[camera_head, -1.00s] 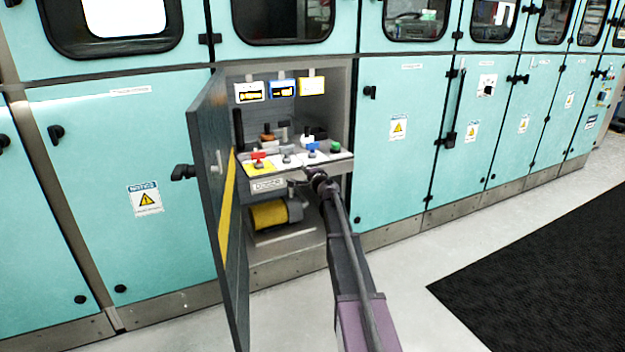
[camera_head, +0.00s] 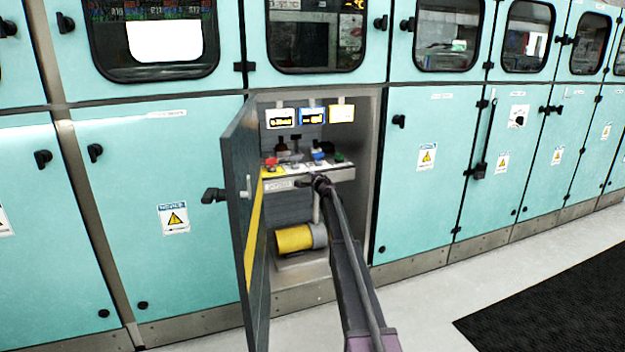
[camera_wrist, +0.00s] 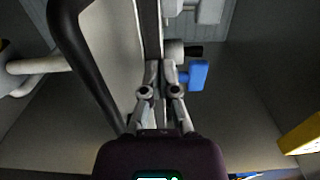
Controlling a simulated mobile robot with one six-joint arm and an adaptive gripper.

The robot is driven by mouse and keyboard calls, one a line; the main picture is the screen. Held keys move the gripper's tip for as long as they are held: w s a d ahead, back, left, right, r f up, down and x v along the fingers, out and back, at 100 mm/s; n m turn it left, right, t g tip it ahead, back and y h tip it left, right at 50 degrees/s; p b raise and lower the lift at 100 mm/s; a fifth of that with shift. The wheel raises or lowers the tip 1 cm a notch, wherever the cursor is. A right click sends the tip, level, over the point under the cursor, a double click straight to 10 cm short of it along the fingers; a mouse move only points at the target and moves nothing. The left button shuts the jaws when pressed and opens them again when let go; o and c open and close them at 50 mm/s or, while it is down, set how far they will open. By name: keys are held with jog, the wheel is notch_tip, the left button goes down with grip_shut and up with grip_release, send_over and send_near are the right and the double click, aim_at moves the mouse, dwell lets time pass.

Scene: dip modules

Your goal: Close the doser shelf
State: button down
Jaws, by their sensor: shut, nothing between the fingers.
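The doser shelf (camera_head: 280,185) is a grey shelf with a labelled front inside the open cabinet. It carries red, blue and green valve handles on top. It sits largely within the cabinet; whether it is fully in, I cannot tell. My gripper (camera_head: 318,183) is at the shelf's front edge, to the right of the label. Contact with the shelf is not clear. In the wrist view, the fingers of my gripper (camera_wrist: 162,75) are together with nothing between them. A blue handle (camera_wrist: 197,75) shows just right of the fingertips there.
The dark cabinet door (camera_head: 240,215) stands open, left of my arm. A yellow pump (camera_head: 295,238) sits below the shelf. Small display boxes (camera_head: 312,115) hang above it.

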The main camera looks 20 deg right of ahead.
jog(key=shift+w+a+r, duration=0.1)
jog(key=shift+w+r, duration=0.05)
jog(key=shift+w, duration=0.3)
jog(key=shift+s, duration=0.1)
jog(key=s, duration=1.4)
jog(key=shift+s+d, duration=0.35)
jog(key=shift+s, duration=0.05)
